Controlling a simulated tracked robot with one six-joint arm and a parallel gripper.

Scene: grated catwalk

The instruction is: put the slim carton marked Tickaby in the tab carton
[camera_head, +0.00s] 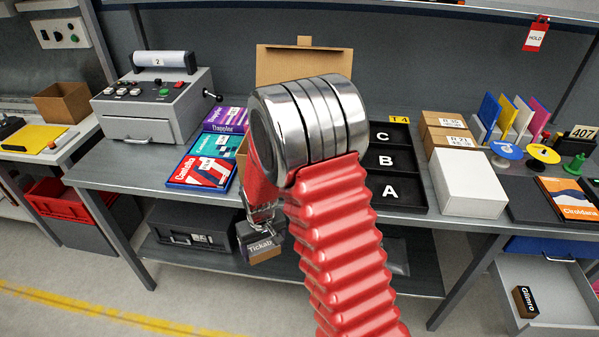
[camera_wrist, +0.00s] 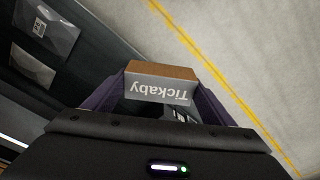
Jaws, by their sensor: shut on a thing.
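The slim Tickaby carton (camera_head: 266,254) is grey with a brown cardboard side and white lettering. My gripper (camera_head: 262,228) is shut on it and holds it in front of the bench, below the worktop edge in the head view. In the wrist view the carton (camera_wrist: 158,92) sits between both purple fingers (camera_wrist: 160,84), its lettering upside down. The tab carton (camera_head: 283,66) is brown cardboard, with its lid raised and a small tab on top, at the back of the worktop. My red arm hides most of its body and its opening.
Left of the tab carton lie several boxes, including Castella (camera_head: 203,172) and Doppler (camera_head: 226,119). Right of it are a black lettered tray (camera_head: 402,197) and a white box (camera_head: 466,184). A lower shelf (camera_head: 215,255) holds a black case. An open drawer (camera_head: 548,300) is at right.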

